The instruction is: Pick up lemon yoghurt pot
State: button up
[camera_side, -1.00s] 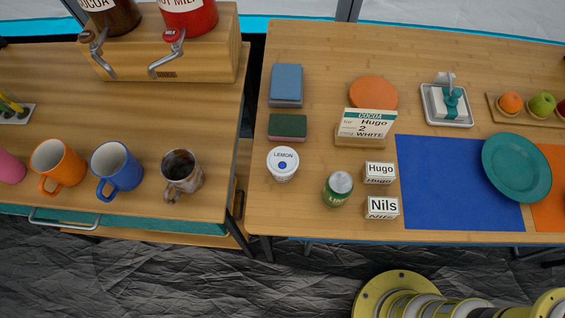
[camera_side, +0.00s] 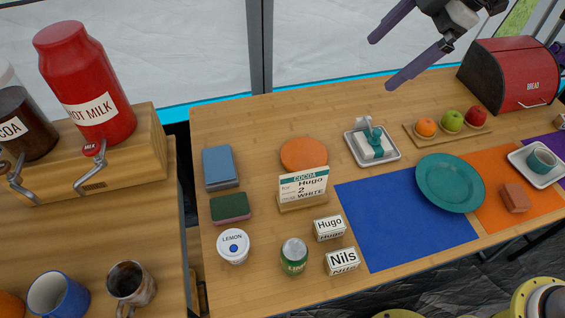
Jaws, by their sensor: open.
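The lemon yoghurt pot (camera_side: 233,247) is a small white tub with a LEMON label and a blue dot on its lid. It stands upright near the front left of the right-hand table (camera_side: 260,125). My gripper (camera_side: 388,62) is at the top right, high above the back of the table. Its two purple fingers are spread wide with nothing between them. It is far from the pot, up and to the right of it.
A green lime can (camera_side: 294,256) stands right of the pot. A sponge (camera_side: 230,208) lies behind it. Name blocks (camera_side: 329,228) and a cocoa order card (camera_side: 303,188) stand further right. A gap separates the mug table (camera_side: 90,230) from this one.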

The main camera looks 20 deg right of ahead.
jog(key=w+a+f+n+g, duration=0.25)
jog(key=a+f, duration=0.35)
jog(key=a, duration=0.3)
jog(key=n+g+h, duration=0.1)
jog(key=n+g, duration=0.2)
send_near(235, 241)
jog(key=x, duration=0.5)
jog(key=shift+d, duration=0.35)
jog(key=shift+a+x, duration=0.15)
jog(key=shift+x, duration=1.3)
jog(key=shift+a+x, duration=0.15)
jog(key=shift+x, duration=1.3)
jog(key=shift+r, duration=0.1)
jog(key=c, duration=1.2)
jog(key=shift+o, duration=0.2)
